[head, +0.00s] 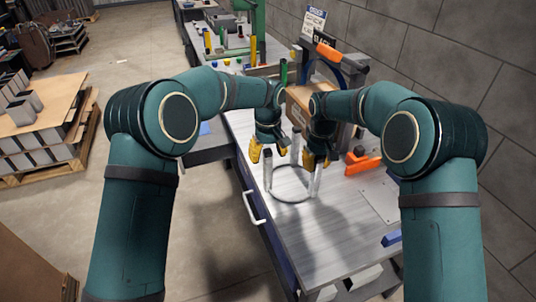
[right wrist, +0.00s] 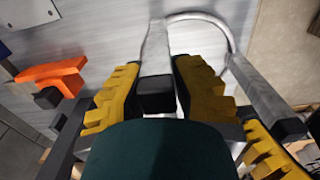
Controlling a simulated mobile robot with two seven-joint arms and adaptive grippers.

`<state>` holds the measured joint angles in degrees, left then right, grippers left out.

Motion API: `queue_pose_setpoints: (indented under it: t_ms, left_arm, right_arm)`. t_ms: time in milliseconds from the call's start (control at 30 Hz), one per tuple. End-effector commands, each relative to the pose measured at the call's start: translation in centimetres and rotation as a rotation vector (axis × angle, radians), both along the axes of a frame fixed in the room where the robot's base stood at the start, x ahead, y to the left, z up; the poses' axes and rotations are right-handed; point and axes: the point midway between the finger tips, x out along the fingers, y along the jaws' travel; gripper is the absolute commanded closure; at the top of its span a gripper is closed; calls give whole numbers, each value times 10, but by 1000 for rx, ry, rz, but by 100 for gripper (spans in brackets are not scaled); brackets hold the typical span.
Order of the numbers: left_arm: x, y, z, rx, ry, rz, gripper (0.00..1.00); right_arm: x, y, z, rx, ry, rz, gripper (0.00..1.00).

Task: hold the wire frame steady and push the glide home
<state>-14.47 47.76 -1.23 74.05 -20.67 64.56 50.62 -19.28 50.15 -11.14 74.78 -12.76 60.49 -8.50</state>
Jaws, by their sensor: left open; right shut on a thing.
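The wire frame (head: 292,201) stands on the grey bench as a metal ring with upright legs. In the right wrist view its ring (right wrist: 192,17) and legs show, and black glides cap two leg ends. My right gripper (head: 317,160) is shut on one leg, with yellow fingers on both sides of it. That leg's black glide (right wrist: 156,95) sits between the fingers, near the palm; its seating is unclear. My left gripper (head: 268,151) is open near the frame's far left side. In the right wrist view its yellow finger shows close to another glide (right wrist: 291,129).
An orange clamp-like tool (head: 362,163) lies right of the frame, near a thin plate (head: 378,200). A blue block (head: 391,238) lies near the right edge. A cardboard box (head: 300,98) stands behind my grippers. The bench front is clear.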

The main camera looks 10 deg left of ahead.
Motion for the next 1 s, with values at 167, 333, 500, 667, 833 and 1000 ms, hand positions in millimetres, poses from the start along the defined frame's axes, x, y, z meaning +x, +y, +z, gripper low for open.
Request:
queue_pose_setpoints:
  t_ms: [167, 333, 500, 667, 833, 1000]
  left_arm:
    - [1, 0, 25, -1, -5, -1, 37]
    - [0, -1, 61, -1, -5, 0, 37]
    - [0, 0, 92, 0, -4, 0, 37]
    - [-1, 0, 110, 1, -2, -1, 37]
    - [-1, 0, 116, 1, 0, 0, 37]
    - [-1, 0, 117, 1, 0, 0, 37]
  right_arm:
    - [0, 0, -2, 0, 2, 0, 100]
    - [0, 0, -2, 0, 1, 0, 100]
    - [0, 0, -2, 0, 1, 0, 100]
    - [0, 0, -2, 0, 0, 0, 100]
    - [0, 0, -2, 0, 0, 0, 100]
    - [0, 0, -1, 0, 0, 0, 100]
